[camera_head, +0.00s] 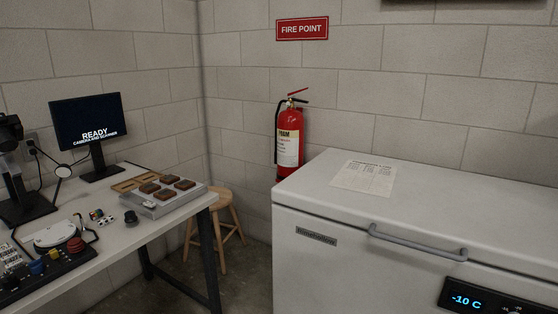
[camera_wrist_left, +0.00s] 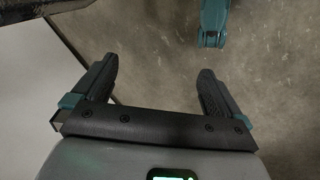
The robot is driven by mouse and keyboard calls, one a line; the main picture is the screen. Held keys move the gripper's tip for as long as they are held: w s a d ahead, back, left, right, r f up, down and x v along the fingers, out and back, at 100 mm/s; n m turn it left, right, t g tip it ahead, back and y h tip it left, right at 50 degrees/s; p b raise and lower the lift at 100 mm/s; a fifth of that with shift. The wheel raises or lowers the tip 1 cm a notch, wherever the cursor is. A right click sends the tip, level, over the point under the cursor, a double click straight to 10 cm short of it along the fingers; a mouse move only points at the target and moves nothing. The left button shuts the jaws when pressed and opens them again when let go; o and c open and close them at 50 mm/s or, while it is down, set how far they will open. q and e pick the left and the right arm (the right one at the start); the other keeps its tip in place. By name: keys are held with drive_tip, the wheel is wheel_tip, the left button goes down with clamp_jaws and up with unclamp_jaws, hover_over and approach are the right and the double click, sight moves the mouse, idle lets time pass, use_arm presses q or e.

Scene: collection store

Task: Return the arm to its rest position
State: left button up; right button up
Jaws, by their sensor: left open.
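My left gripper (camera_wrist_left: 157,80) shows in the left wrist view. Its two dark fingers with teal parts are spread apart, and nothing is between them. Beneath it I see the bare, scuffed floor (camera_wrist_left: 150,60). A teal part of my own body shows at the top of that view. Neither arm is visible in the head view, and my right gripper is in neither view.
A white chest freezer (camera_head: 300,240) fills the right. A table (camera_head: 110,255) on the left holds a monitor (camera_head: 88,122), a tray of brown blocks (camera_head: 165,205) and a control panel (camera_head: 50,270).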

use_arm(q)
wheel_tip(320, 180, up, 19)
drive_tip(key=p, duration=1.6)
drive_tip(key=shift+s+d+r, duration=0.2)
drive_tip(key=shift+s, duration=0.1)
drive_tip(key=c, duration=1.1)
drive_tip(key=shift+w+d, duration=0.1)
drive_tip(key=shift+d, duration=0.1)
